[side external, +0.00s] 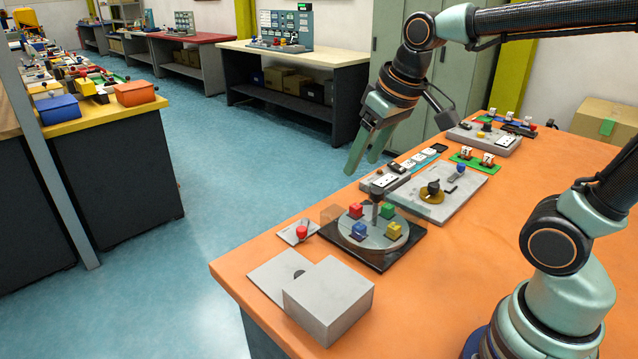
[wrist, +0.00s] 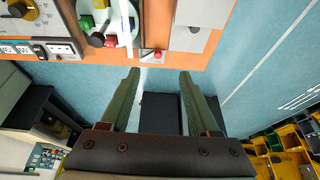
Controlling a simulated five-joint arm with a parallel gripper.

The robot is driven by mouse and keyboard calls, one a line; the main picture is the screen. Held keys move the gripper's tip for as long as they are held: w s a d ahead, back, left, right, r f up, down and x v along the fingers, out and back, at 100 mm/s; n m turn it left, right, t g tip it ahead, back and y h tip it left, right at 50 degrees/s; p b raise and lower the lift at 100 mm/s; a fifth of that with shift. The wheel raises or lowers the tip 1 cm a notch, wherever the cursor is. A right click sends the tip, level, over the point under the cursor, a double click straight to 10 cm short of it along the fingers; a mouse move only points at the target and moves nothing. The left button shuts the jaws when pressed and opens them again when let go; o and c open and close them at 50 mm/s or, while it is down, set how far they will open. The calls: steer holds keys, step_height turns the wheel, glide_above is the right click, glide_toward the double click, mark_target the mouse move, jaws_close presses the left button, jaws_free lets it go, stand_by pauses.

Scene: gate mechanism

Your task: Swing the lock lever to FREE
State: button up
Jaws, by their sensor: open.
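A small light plate with a red-knobbed lever (side external: 301,231) lies at the table's edge, left of the turntable; it also shows in the wrist view (wrist: 158,56). A second lever with a blue knob (side external: 459,171) is on the grey board (side external: 462,193). No FREE marking is readable, so I cannot tell which is the lock lever. My gripper (side external: 362,165) is open and empty, raised near the table's far edge. In the wrist view its fingers (wrist: 159,74) point towards the table edge, with floor behind them. It appears apart from both levers.
A round grey turntable (side external: 372,238) on a black base carries coloured blocks and a dark upright post. A grey box (side external: 328,300) stands at the near corner. White switch panels and cubes stand farther along the orange table (side external: 430,290). The table's right side is bare.

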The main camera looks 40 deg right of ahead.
steer(key=w+f+g, duration=0.2)
steer(key=w+f, duration=0.1)
steer(key=w, duration=0.7)
steer(key=g, duration=0.2)
glide_above(302, 228)
step_height(302, 228, down, 9)
steer(key=shift+m, duration=0.4)
step_height(302, 228, down, 12)
steer(key=shift+r, duration=0.25)
jaws_close()
stand_by(0.3)
